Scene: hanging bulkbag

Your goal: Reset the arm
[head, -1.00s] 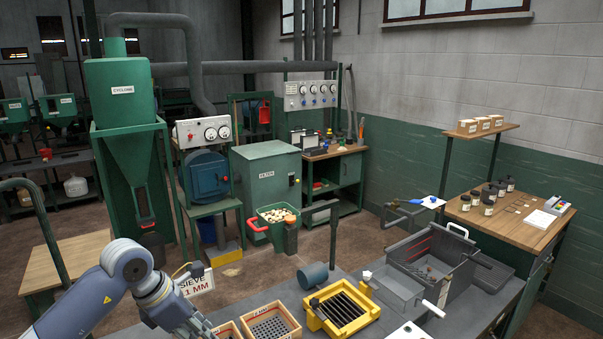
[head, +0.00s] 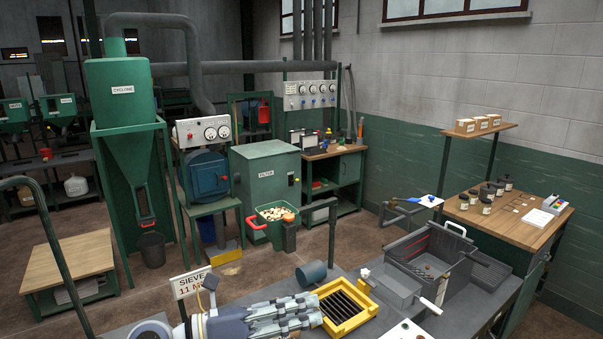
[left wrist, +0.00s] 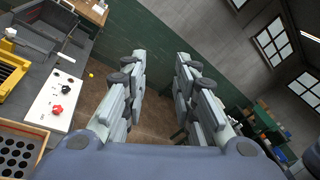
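My left gripper (head: 312,312) reaches in low from the bottom of the head view, with its grey fingers pointing right. In that view it overlaps the left edge of the yellow-framed slotted sieve (head: 344,308); I cannot tell whether they touch. In the left wrist view the two finger pairs of my left gripper (left wrist: 160,72) stand wide apart. Nothing is between them; brown floor and green wall show beyond. My right gripper is in neither view.
The grey bench (head: 420,320) carries a dark metal box (head: 432,262) and a clear tray (head: 393,288). A SIEVE sign (head: 191,283) stands behind my arm. The left wrist view shows a white board (left wrist: 57,103) with a red knob and a holed wooden tray (left wrist: 18,152).

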